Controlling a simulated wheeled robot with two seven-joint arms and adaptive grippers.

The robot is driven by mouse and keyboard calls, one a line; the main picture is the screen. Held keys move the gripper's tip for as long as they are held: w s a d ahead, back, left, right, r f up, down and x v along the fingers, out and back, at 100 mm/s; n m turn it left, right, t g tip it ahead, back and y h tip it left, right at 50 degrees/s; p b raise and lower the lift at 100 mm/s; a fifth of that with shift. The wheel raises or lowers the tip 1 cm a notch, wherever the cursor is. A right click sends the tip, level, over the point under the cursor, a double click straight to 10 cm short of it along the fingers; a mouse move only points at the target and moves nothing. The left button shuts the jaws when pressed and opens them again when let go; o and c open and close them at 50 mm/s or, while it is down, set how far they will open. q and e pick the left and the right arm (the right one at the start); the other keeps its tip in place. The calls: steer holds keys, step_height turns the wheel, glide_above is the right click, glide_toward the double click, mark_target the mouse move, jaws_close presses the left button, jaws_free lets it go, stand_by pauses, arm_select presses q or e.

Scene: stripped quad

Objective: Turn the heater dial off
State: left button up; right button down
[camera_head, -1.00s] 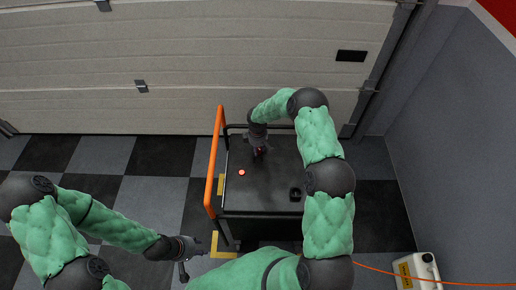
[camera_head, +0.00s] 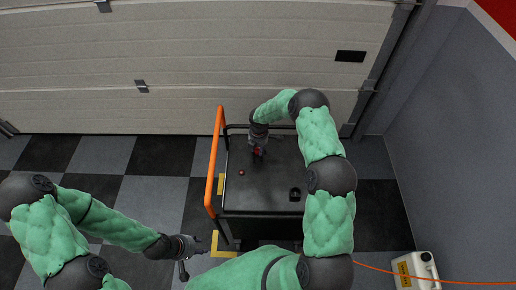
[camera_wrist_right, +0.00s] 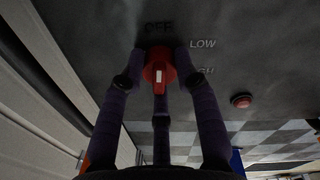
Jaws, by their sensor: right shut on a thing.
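The red heater dial (camera_wrist_right: 159,68) is in the right wrist view, with a white mark on its face. The label OFF (camera_wrist_right: 158,27) is above it, and LOW (camera_wrist_right: 202,44) and a partly covered HIGH are to its right. My right gripper (camera_wrist_right: 161,58) is shut on the dial, with fingers on both sides. In the head view my right gripper (camera_head: 258,153) reaches down to the black panel top (camera_head: 262,190). A small indicator lamp (camera_head: 241,173) on that top is dull red; it also shows in the right wrist view (camera_wrist_right: 241,100). My left gripper (camera_head: 183,269) hangs away from the panel, its jaws unclear.
An orange rail (camera_head: 214,160) runs along the left side of the black unit. A small black object (camera_head: 295,193) lies on its right part. A pale jug (camera_head: 416,270) and an orange cable are at the lower right. Checkered floor is free at the left.

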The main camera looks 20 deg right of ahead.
mark_target(259, 149)
steer(key=shift+n, duration=0.6)
steer(key=c, duration=0.9)
jaws_free()
step_height(259, 149, up, 12)
steer(key=shift+s, duration=0.3)
